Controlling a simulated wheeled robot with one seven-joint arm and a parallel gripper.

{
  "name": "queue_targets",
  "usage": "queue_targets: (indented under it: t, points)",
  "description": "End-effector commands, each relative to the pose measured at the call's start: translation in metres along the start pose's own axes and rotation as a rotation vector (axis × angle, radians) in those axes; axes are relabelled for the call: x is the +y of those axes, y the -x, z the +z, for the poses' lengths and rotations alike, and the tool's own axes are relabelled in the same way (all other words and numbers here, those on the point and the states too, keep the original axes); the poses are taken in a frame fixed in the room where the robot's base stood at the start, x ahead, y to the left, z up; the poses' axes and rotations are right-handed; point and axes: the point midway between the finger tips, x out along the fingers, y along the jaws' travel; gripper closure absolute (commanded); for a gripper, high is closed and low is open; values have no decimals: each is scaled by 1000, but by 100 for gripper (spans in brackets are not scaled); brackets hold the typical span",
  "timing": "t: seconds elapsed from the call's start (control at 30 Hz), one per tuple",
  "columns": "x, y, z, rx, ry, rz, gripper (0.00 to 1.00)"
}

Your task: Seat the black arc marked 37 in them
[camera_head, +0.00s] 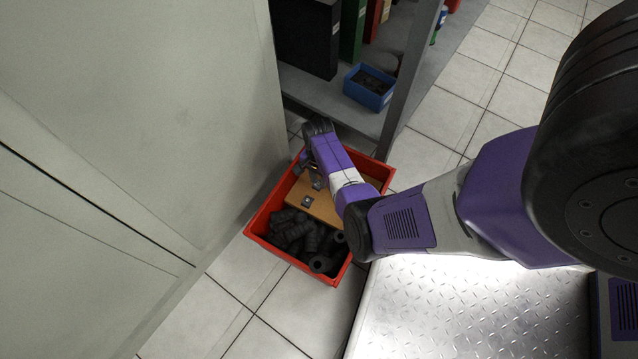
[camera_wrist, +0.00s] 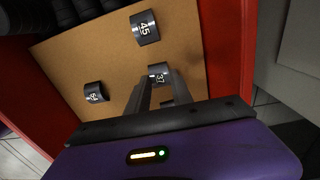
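The black arc marked 37 (camera_wrist: 158,70) is in the wrist view, on a brown board inside a red crate. My gripper (camera_wrist: 160,80) reaches down to it, with its two fingers apart and their tips at the arc's near edge. I cannot tell whether the fingers press on the arc, and they hide part of it. In the head view my gripper (camera_head: 314,178) is over the far left part of the board, mostly hidden by my wrist.
Two other black arcs, one marked 45 (camera_wrist: 145,28) and one at the left (camera_wrist: 96,92), stand on the board (camera_wrist: 80,60). The red crate (camera_head: 268,250) also holds black ribbed parts (camera_head: 300,232). A grey cabinet (camera_head: 150,110) is close on the left; a shelf with a blue bin (camera_head: 368,92) stands behind.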

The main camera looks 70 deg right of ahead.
Motion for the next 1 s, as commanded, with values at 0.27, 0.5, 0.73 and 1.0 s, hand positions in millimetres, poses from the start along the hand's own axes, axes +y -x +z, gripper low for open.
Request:
queue_targets:
  t: [0.27,0.5,0.73,1.0]
  points:
    - [0,7,0,0,0,0,100]
    - [0,25,0,0,0,0,100]
    - [0,41,0,0,0,0,100]
    - [0,51,0,0,0,0,100]
